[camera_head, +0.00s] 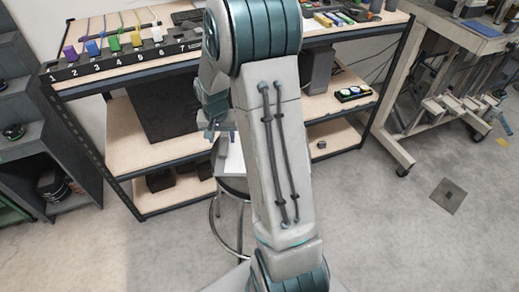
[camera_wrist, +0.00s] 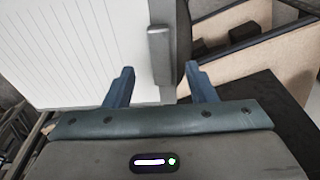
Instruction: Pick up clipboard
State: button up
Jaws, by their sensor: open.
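The clipboard shows in the wrist view as a white lined sheet (camera_wrist: 85,50) with a grey clip (camera_wrist: 160,55) along its right edge. In the head view a small part of a white surface (camera_head: 235,160), likely the clipboard, shows above the stool, mostly hidden by my arm. My gripper (camera_wrist: 160,70) is open and empty in the wrist view. Its left finger is over the sheet's side and its right finger is past the clip, so the clip edge lies between them. I cannot tell how far above the board the fingertips are.
A round stool (camera_head: 232,187) stands before a shelf bench (camera_head: 160,145) with numbered coloured items on top. A dark panel (camera_head: 155,115) leans on its middle shelf. A dark shelf unit (camera_head: 30,130) is at left. The floor at right is mostly clear.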

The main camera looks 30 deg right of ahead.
aim_at(224, 145)
jog(key=f, duration=0.1)
jog(key=w+f, duration=0.1)
jog(key=f, duration=0.2)
jog(key=shift+w+d+f, duration=0.15)
jog(key=shift+d+f, duration=0.15)
jog(key=shift+d, duration=0.05)
grip_shut()
jog(key=shift+r, duration=0.15)
